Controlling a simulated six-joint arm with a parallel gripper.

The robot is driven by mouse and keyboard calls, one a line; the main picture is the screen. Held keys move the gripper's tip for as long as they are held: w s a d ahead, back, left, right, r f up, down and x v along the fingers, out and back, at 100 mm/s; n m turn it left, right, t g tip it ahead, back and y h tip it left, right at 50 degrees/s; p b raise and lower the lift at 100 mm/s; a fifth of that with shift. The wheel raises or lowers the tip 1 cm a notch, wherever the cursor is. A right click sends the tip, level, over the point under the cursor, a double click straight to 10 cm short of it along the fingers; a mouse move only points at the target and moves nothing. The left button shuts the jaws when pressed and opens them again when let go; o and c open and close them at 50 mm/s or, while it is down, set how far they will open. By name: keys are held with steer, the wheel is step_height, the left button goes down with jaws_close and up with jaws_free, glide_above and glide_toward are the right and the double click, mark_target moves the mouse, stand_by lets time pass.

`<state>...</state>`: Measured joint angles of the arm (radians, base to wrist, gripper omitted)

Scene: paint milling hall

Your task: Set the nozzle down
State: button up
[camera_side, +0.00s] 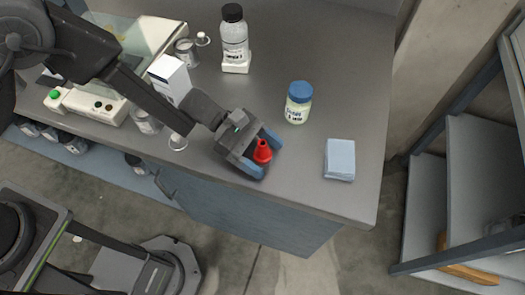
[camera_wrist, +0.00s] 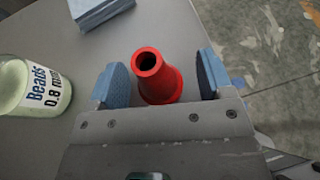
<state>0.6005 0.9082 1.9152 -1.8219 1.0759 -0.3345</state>
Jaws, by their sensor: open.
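The red nozzle (camera_side: 262,152) stands upright on the grey bench top near its front edge. In the wrist view the nozzle (camera_wrist: 157,76) shows its round open top and wider base. My gripper (camera_side: 261,155) is around it, with one blue-padded finger on each side. In the wrist view my gripper (camera_wrist: 160,78) is open, with a gap between the nozzle and each pad. The lower part of the nozzle is partly hidden by the gripper body in the wrist view.
A blue-lidded beads jar (camera_side: 298,103) and a stack of light blue cloths (camera_side: 339,160) stand to the right. A black-capped bottle (camera_side: 234,38), a white box (camera_side: 169,78) and small metal cans (camera_side: 186,51) stand further back. The bench's front edge (camera_side: 300,208) is close.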

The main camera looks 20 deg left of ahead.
steer(key=shift+c, duration=0.2)
steer(key=c, duration=1.1)
steer(key=shift+o, duration=0.2)
steer(key=shift+r, duration=0.15)
